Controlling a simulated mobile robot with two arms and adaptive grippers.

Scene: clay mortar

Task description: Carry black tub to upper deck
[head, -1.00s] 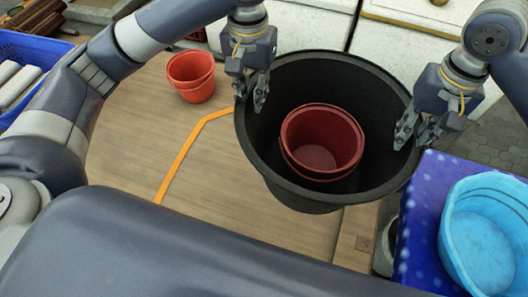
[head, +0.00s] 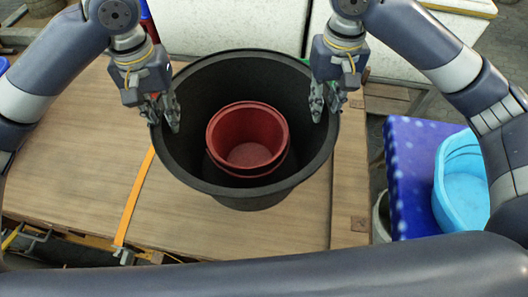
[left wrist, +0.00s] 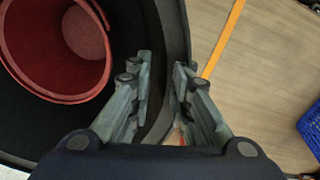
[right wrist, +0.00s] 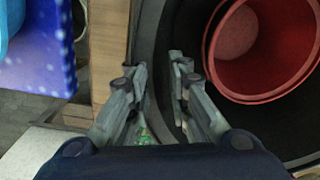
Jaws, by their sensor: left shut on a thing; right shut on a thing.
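The black tub (head: 300,170) is a wide round tub with a dark red bucket (head: 248,138) standing inside it. My left gripper (head: 165,112) is shut on the tub's left rim, and my right gripper (head: 325,102) is shut on its right rim. In the left wrist view the rim (left wrist: 172,50) passes between the fingers, and in the right wrist view the rim (right wrist: 150,45) does the same. The tub is over the wooden deck (head: 90,170). Whether its base touches the deck cannot be told.
An orange strip (head: 134,200) runs along the deck to the left. To the right stand a blue speckled surface (head: 410,165) and a light blue basin (head: 460,180) on it. White boxes (head: 240,25) are behind. A blue crate (left wrist: 312,128) shows in the left wrist view.

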